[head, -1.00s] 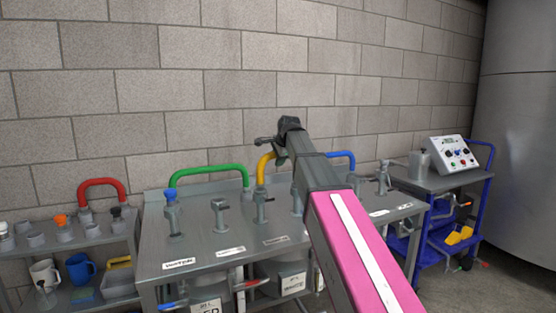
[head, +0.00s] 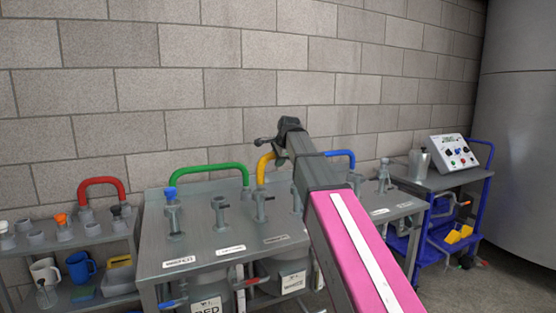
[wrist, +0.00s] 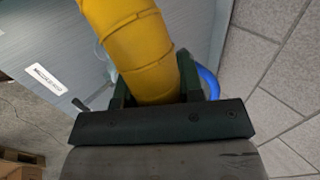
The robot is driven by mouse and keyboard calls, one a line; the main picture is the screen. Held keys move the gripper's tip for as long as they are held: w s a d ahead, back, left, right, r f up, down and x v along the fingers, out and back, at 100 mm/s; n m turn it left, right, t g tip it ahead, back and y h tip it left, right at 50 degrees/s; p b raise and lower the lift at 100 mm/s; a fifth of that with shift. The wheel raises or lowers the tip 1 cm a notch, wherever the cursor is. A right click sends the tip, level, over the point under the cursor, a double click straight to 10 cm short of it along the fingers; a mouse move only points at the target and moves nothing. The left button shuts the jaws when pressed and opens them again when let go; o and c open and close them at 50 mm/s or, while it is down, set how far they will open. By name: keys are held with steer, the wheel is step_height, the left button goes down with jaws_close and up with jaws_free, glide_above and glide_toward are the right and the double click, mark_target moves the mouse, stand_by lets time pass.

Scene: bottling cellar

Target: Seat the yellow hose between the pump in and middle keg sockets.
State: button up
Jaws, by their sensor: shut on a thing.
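The yellow hose (head: 261,168) is an arched tube over the back of the grey metal bench, partly hidden behind my arm in the head view. In the wrist view the yellow hose (wrist: 138,50) fills the space between the fingers of my gripper (wrist: 160,92), which is shut on it. In the head view the gripper's fingers are hidden behind my arm. Several upright sockets with side levers stand on the bench; one (head: 262,205) is below the hose's left end. I cannot tell whether that end is seated. The socket labels are too small to read surely.
A green hose (head: 207,169) arches at the bench's back left, and a blue hose (head: 343,155) shows behind my arm. A red hose (head: 101,182) is on the left shelf. Kegs (head: 287,275) stand under the bench (head: 195,252). A blue cart (head: 440,185) is at right.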

steer(key=o, duration=1)
